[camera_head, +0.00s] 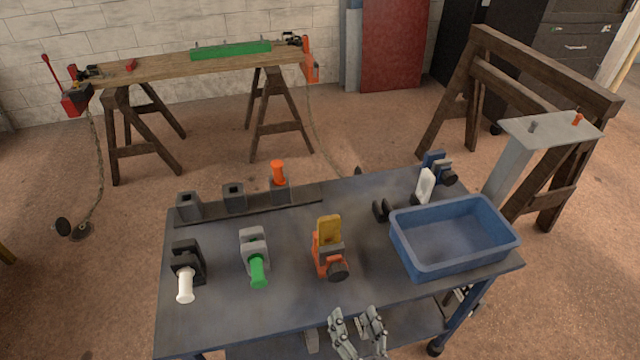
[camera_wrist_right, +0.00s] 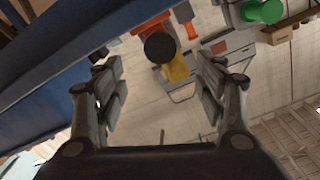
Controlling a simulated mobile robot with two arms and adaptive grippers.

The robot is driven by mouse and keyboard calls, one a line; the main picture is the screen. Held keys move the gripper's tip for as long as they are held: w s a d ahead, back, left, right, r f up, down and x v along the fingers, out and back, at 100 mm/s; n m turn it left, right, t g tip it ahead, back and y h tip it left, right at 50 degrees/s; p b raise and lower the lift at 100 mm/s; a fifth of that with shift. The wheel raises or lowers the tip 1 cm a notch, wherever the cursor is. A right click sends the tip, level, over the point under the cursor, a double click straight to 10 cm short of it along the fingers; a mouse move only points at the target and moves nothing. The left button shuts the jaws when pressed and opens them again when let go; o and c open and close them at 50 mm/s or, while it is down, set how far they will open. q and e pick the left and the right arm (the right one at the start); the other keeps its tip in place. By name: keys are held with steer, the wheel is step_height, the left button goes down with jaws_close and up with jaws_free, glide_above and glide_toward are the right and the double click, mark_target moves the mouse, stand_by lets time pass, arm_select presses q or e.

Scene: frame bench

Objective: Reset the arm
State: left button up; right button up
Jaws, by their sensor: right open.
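My right gripper (camera_head: 358,328) is at the bottom of the head view, by the front edge of the blue-grey bench (camera_head: 205,325). Its two fingers stand apart with nothing between them. In the right wrist view the open right gripper (camera_wrist_right: 160,88) shows a gap between its fingers. Beyond that gap is an orange clamp with a black knob and yellow part (camera_wrist_right: 172,62). In the head view this orange clamp (camera_head: 328,255) stands on the bench, a little behind the gripper and apart from it. My left gripper is not in view.
A black clamp with a white handle (camera_head: 187,270) and a grey one with a green handle (camera_head: 255,255) stand on the left. A blue bin (camera_head: 455,262) is at right. A rail (camera_head: 300,197) with sockets, one holding an orange peg (camera_head: 278,172), lies behind.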

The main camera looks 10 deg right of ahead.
steer(key=s+f+n+g+y+b, duration=0.15)
steer(key=s+f+g, duration=0.3)
steer(key=f, duration=0.85)
steer(key=s+f+n+g, duration=0.35)
steer(key=s+f, duration=0.25)
steer(key=f, duration=0.7)
steer(key=s+d+f+g+h, duration=0.1)
steer(key=s+d+f+g, duration=0.3)
steer(key=s+f, duration=0.3)
steer(key=s+d+f+n+g+h+b, duration=0.1)
steer(key=s+d+f+g, duration=0.3)
steer(key=s, duration=0.9)
step_height(320, 180, down, 4)
steer(key=shift+s+r+n+g, duration=0.2)
steer(key=shift+n+g, duration=0.1)
steer(key=shift+g, duration=0.2)
